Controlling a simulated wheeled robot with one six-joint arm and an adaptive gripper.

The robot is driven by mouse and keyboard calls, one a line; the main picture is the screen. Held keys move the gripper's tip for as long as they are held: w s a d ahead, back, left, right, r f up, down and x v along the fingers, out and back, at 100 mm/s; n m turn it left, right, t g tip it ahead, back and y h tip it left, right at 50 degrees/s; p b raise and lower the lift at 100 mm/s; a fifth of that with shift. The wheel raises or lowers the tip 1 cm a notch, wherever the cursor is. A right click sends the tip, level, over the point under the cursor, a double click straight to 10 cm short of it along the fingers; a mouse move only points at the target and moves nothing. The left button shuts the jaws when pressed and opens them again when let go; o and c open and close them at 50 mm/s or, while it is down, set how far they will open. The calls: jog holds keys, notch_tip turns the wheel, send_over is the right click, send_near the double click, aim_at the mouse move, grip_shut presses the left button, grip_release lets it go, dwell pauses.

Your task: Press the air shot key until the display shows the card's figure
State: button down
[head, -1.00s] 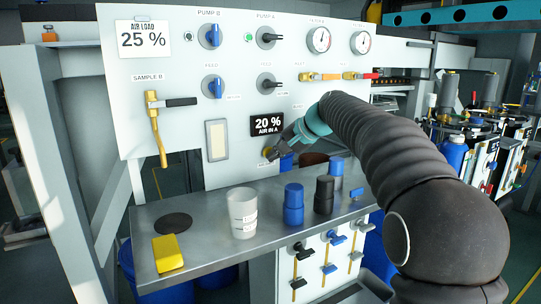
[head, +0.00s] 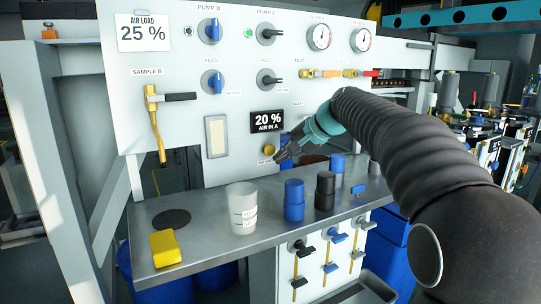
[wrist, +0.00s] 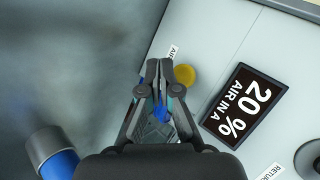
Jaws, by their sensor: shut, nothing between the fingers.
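The card (head: 143,32) at the panel's upper left reads "AIR LOAD 25 %". The dark display (head: 267,121) reads "20 % AIR IN A"; it also shows in the wrist view (wrist: 241,106). The yellow round key (head: 268,149) is on the panel below the display, its label partly hidden. In the wrist view the yellow key (wrist: 186,74) lies just right of the fingertips. My gripper (head: 277,158) is shut and empty, its tips close beside the key. I cannot tell whether they touch it. The fingers also show in the wrist view (wrist: 159,66).
A steel shelf (head: 215,250) below the panel holds a white beaker (head: 242,208), blue and black containers (head: 294,200) and a yellow block (head: 165,248). A yellow-piped valve with a black handle (head: 180,97) is at the panel's left. Knobs and gauges sit above the display.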

jog(key=shift+s+d+b, duration=0.55)
jog(key=shift+s+d, duration=0.25)
jog(key=shift+s, duration=0.35)
jog(key=s+d+r+t+h, duration=0.1)
jog(key=s+d, duration=0.1)
jog(key=d, duration=0.1)
jog(key=s+d+r+n+t+h+b, duration=0.1)
jog(key=s+d+r+t, duration=0.1)
jog(key=s+d, duration=0.1)
jog(key=s+d+r+t+h, duration=0.1)
jog(key=s+d+t, duration=0.1)
jog(key=d, duration=0.1)
jog(key=shift+s+r+n+h+b, duration=0.2)
jog(key=shift+r+n+h+b, duration=0.1)
jog(key=shift+r+b, duration=0.1)
jog(key=s+d+f+n+g+h+p, duration=0.1)
jog(key=s+d+f, duration=0.3)
jog(key=s+f, duration=0.8)
jog(key=s+d+f+n+g+h, duration=0.1)
jog(key=s+d+f+g+h, duration=0.2)
jog(key=s+f, duration=1)
jog(key=s+d, duration=0.2)
jog(key=s, duration=0.1)
jog(key=shift+s+f+n+g+h+p, duration=0.3)
jog(key=shift+s+g+p, duration=0.05)
jog(key=shift+g+p, duration=0.05)
